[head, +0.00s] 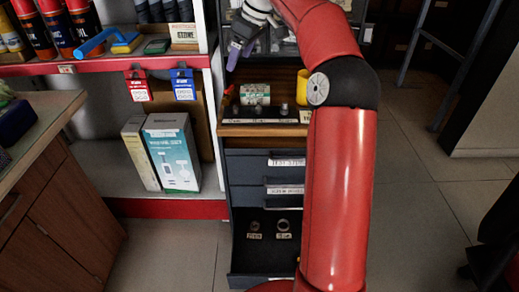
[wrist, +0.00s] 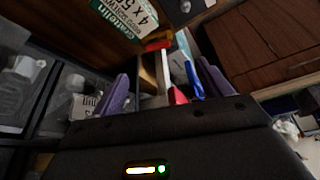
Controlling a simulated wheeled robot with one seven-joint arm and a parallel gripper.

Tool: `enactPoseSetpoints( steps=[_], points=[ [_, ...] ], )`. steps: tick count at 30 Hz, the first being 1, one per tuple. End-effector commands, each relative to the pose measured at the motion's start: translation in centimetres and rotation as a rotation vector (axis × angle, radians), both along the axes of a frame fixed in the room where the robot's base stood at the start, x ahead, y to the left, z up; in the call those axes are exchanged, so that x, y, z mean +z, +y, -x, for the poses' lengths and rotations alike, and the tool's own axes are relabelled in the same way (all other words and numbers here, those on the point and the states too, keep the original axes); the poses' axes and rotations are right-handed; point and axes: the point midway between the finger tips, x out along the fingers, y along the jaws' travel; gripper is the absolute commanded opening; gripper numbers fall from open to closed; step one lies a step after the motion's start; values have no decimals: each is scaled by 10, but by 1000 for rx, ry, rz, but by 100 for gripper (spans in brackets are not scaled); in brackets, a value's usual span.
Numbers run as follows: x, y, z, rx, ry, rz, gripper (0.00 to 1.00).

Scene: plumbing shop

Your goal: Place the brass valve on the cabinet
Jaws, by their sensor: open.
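The cabinet (head: 262,130) has a wooden top and dark drawers and stands in the middle of the head view. A small item with a red part (head: 229,91) is at the left of its upper surface, beside a green and white box (head: 254,93). The red part also shows in the wrist view (wrist: 158,44). It may be the brass valve's handle, but no brass body is clear. My gripper (head: 238,50) is above and behind the cabinet top, its purple fingers apart. In the wrist view, nothing is held between the fingers (wrist: 163,86).
A yellow cup (head: 302,87) and a dark strip with small fittings (head: 262,113) are on the cabinet. Its bottom drawer (head: 262,255) is open, with ring-shaped fittings inside. A shelf with boxes (head: 172,152) is at left, a wooden counter (head: 62,190) nearer.

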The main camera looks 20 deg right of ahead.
Motion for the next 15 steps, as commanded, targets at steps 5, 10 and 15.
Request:
enactPoseSetpoints(
  steps=[5,10,15],
  points=[
    [8,51,33,-47,17,91,78],
    [4,96,103,-193,11,191,78],
    [-13,108,186,-379,-30,210,78]
  ],
)
